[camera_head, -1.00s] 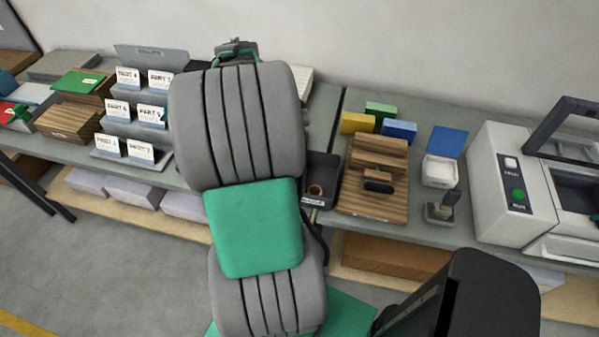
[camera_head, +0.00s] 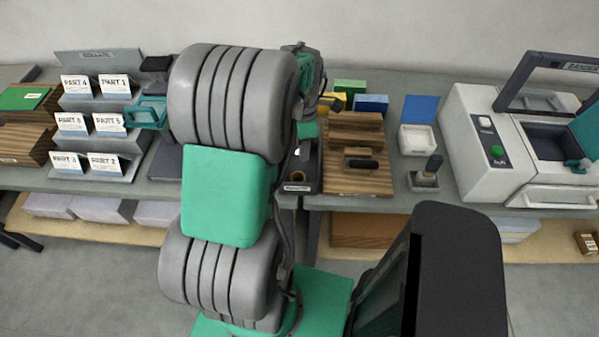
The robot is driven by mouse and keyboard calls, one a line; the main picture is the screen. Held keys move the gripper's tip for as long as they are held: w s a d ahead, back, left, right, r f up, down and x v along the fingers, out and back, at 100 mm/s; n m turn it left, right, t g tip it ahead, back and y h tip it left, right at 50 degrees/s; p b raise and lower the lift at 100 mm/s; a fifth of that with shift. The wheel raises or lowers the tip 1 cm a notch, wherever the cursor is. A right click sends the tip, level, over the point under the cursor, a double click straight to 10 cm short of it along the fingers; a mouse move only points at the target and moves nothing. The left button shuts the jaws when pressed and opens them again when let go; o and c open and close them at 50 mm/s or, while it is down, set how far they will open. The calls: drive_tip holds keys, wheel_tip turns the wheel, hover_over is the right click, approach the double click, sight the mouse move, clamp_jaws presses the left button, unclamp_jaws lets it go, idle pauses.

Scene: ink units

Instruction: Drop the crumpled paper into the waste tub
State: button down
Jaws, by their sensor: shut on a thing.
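My gripper (camera_head: 298,147) is mostly hidden behind my own large grey arm link, above the back edge of the near bench, left of the wooden stand. It is shut on a small pale bit, which looks like the crumpled paper (camera_head: 297,152); only a little of it shows. Below it is a dark open tray (camera_head: 300,186) with a label on its front and a tan ring inside. I cannot read the label, so I cannot tell whether this is the waste tub. No other tub is clearly identifiable as the waste tub.
A wooden stand (camera_head: 345,180) with a dark-handled tool stands right of the tray. Further right are a white box (camera_head: 416,138), a small grey holder (camera_head: 423,180) and a grey machine (camera_head: 475,165). At left are a labelled card rack (camera_head: 110,155) and a teal open box (camera_head: 147,113).

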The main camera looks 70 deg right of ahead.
drive_tip(key=c, duration=1.1)
unclamp_jaws()
drive_tip(key=shift+o, duration=0.2)
wheel_tip(320, 180, up, 8)
drive_tip(key=shift+f+b, duration=0.15)
drive_tip(key=shift+b, duration=0.4)
